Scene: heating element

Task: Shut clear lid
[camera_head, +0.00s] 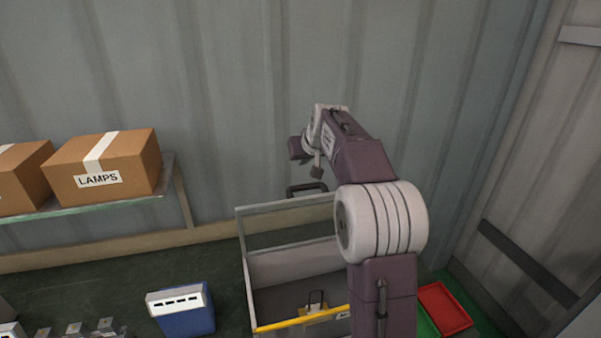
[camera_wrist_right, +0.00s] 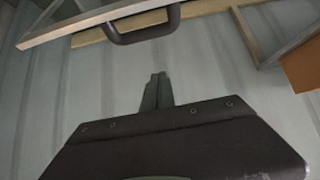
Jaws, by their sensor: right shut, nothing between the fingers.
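The clear lid (camera_head: 285,225) stands raised at the back of an open box (camera_head: 290,268) in the head view. It is a see-through panel in a pale frame, with a dark handle (camera_head: 306,189) on its top edge. The handle also shows at the top of the right wrist view (camera_wrist_right: 146,34), beside the lid's frame edge (camera_wrist_right: 95,20). My right gripper (camera_wrist_right: 158,78) is shut and empty, apart from the handle. In the head view its hand is above the handle, near the wall. My left gripper is not in view.
My right arm covers the box's right side. The box has a yellow front edge (camera_head: 290,323) and a small latch-like piece inside. A blue container (camera_head: 185,318) stands to its left and a red tray (camera_head: 445,308) to its right. A shelf (camera_head: 110,202) holds cardboard boxes (camera_head: 105,170).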

